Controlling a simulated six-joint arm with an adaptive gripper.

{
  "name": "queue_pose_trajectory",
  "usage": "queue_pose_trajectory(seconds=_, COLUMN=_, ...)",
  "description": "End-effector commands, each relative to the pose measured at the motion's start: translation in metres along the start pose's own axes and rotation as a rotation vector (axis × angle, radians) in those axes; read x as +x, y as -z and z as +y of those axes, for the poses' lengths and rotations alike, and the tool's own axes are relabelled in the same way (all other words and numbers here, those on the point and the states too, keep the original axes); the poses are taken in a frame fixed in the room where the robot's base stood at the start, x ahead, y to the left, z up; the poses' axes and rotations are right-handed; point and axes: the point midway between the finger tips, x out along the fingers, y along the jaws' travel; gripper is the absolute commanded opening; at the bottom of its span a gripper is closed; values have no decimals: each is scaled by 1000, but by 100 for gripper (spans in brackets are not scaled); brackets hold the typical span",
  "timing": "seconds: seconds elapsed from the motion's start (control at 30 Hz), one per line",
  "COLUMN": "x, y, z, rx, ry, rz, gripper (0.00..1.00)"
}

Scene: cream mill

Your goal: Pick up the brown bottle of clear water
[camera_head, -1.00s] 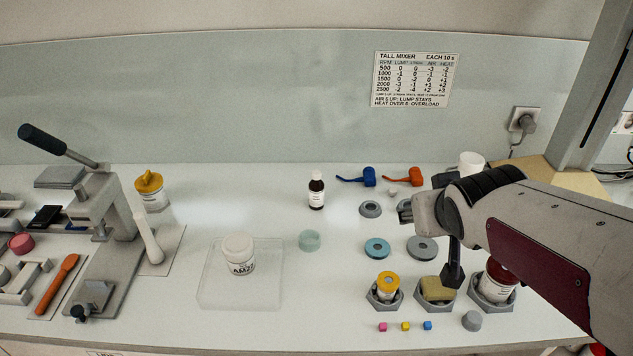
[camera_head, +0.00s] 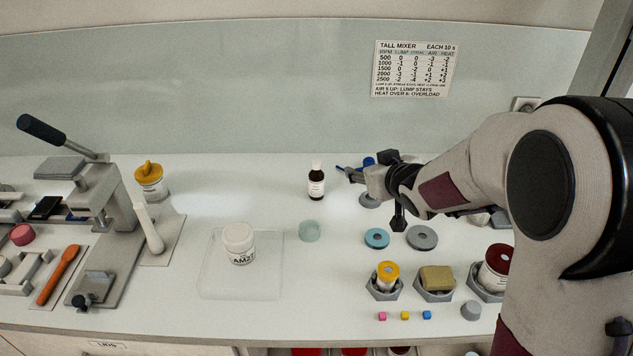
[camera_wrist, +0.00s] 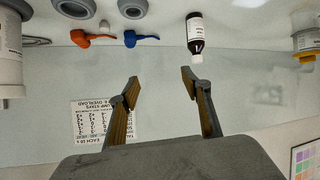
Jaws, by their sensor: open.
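The brown bottle (camera_head: 316,183) with a white cap and white label stands upright at the back middle of the bench. It also shows in the wrist view (camera_wrist: 194,36), upside down in the picture, above the right finger. My gripper (camera_head: 347,174) is to the right of the bottle and apart from it. In the wrist view the gripper (camera_wrist: 160,88) has its two fingers spread with nothing between them.
A blue scoop (camera_wrist: 142,39) and an orange scoop (camera_wrist: 92,38) lie right of the bottle. A lever press (camera_head: 100,200) is at left. The bench left of the bottle is clear.

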Motion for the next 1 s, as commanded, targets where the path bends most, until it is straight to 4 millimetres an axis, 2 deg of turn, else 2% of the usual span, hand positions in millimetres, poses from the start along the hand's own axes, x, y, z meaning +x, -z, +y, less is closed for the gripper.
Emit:
queue_pose_trajectory(seconds=0.1, x=23, y=-5, z=-12, rx=-5, ry=51, rz=28, gripper=48)
queue_pose_trajectory(seconds=0.3, x=55, y=-15, z=-34, rx=-6, ry=143, rz=78, gripper=48)
queue_pose_trajectory(seconds=0.5, x=78, y=-25, z=-55, rx=1, ry=226, rz=118, gripper=48)
queue_pose_trajectory(seconds=0.7, x=86, y=-30, z=-65, rx=6, ry=266, rz=139, gripper=48)
queue_pose_trajectory(seconds=1.0, x=86, y=-30, z=-66, rx=7, ry=270, rz=141, gripper=48)
